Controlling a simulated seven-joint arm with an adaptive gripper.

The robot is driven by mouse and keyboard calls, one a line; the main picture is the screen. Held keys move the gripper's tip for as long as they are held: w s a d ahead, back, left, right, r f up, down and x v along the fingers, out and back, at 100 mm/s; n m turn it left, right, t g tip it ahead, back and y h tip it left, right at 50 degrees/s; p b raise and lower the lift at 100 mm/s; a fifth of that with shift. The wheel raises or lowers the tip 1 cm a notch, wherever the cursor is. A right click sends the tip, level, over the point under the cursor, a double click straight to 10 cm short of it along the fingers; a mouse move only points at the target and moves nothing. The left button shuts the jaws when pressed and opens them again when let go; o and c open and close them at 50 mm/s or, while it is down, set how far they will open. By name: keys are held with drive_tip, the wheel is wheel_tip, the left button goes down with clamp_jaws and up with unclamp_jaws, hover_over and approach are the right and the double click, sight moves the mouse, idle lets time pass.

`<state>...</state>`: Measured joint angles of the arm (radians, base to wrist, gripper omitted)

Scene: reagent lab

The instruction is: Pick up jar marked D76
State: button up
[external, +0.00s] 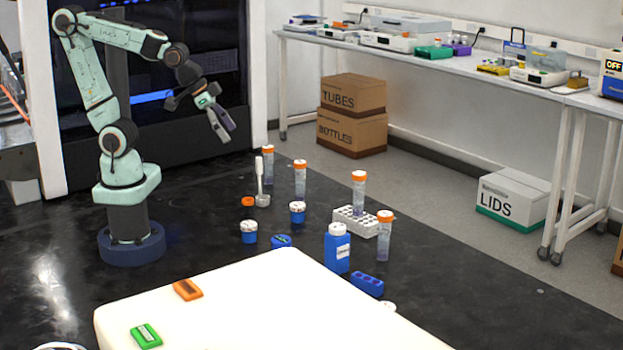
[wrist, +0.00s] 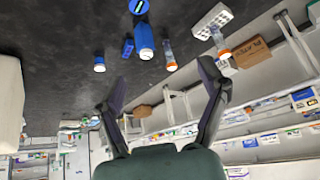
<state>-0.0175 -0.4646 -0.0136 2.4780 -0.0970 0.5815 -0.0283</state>
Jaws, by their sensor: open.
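Two small blue jars with white lids stand on the dark surface in the external view, one at the middle (external: 297,212) and one to its left (external: 249,232). No D76 marking is legible on either.
A blue bottle (external: 337,252), a white rack (external: 352,224), a blue block (external: 367,285) and several orange-capped tubes (external: 300,180) stand close around the jars. A white spoon-like tool (external: 261,185) stands behind them. A white table (external: 250,310) is in front.

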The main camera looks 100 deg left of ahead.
drive_tip(key=w+a+n+t, duration=0.1)
drive_tip(key=w+a+t, duration=0.15)
drive_tip(key=w, duration=0.65)
drive_tip(key=n+g+y, duration=0.2)
drive_tip(key=n, duration=0.1)
hover_over(294, 206)
drive_tip(key=w+d, duration=0.3)
drive_tip(key=d, duration=0.1)
wheel_tip(294, 206, down, 15)
drive_tip(key=shift+n+g, duration=0.8)
drive_tip(key=shift+g, duration=0.15)
drive_tip(key=s+a+f, duration=0.1)
drive_tip(key=f, duration=0.1)
drive_tip(key=s+a+f, duration=0.1)
drive_tip(key=s+f, duration=0.1)
drive_tip(key=f, duration=0.1)
drive_tip(key=s+f, duration=0.1)
drive_tip(key=f, duration=0.1)
drive_tip(key=shift+s+a+f, duration=0.2)
drive_tip(key=shift+s+a, duration=0.2)
drive_tip(key=shift+a+f, duration=0.3)
drive_tip(key=x, duration=0.5)
drive_tip(key=shift+w+a+f, duration=0.1)
drive_tip(key=shift+w+f, duration=0.15)
drive_tip(key=shift+f, duration=0.1)
drive_tip(key=c, duration=1.2)
